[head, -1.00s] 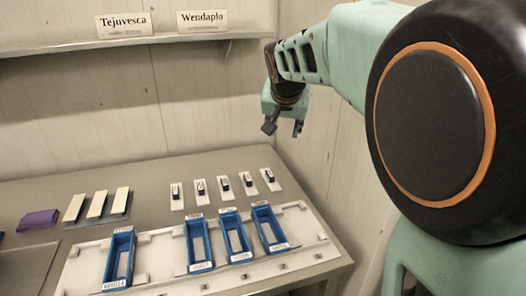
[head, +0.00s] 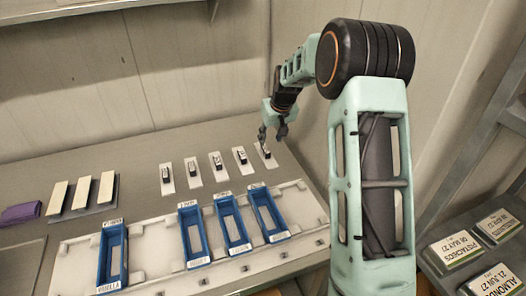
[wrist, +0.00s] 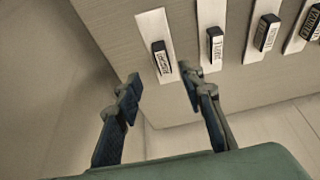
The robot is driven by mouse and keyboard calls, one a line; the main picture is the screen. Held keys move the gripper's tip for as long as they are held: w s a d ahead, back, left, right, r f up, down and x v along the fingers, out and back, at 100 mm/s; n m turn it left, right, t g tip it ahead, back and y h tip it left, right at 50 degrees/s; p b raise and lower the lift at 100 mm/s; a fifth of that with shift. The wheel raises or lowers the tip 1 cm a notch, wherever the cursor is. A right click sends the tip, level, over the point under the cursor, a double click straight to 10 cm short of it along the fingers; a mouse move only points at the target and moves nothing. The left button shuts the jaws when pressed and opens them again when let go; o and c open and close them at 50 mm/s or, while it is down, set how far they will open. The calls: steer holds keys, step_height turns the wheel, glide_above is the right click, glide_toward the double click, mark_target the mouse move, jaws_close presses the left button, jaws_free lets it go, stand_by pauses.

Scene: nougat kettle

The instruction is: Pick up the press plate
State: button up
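Several pale plates with dark labelled handles stand in a row on the table; they look like press plates. The rightmost plate (head: 265,160) lies just below my gripper (head: 273,133) in the head view. In the wrist view this end plate (wrist: 151,24) and its dark handle (wrist: 161,57) are ahead of my open gripper (wrist: 158,92). The handle sits between the line of the two fingers but beyond their tips, and nothing is held. The neighbouring plate (wrist: 211,14) is close on its right. I cannot read the end handle's label clearly.
A white tray (head: 160,253) in front holds blue frames, the leftmost blue frame (head: 104,262) labelled VANILLA. Pale bars (head: 82,192) and a purple cloth (head: 20,213) lie at left. A wall stands close right of the gripper. Labelled packs (head: 453,249) sit at lower right.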

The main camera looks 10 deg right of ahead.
mark_target(266, 149)
steer(key=shift+p+x, duration=0.8)
steer(key=shift+x, duration=3.35)
steer(key=shift+w+a+r, duration=0.1)
steer(key=shift+w+a, duration=0.05)
steer(key=shift+a, duration=0.05)
steer(key=shift+c, duration=0.2)
jaws_close()
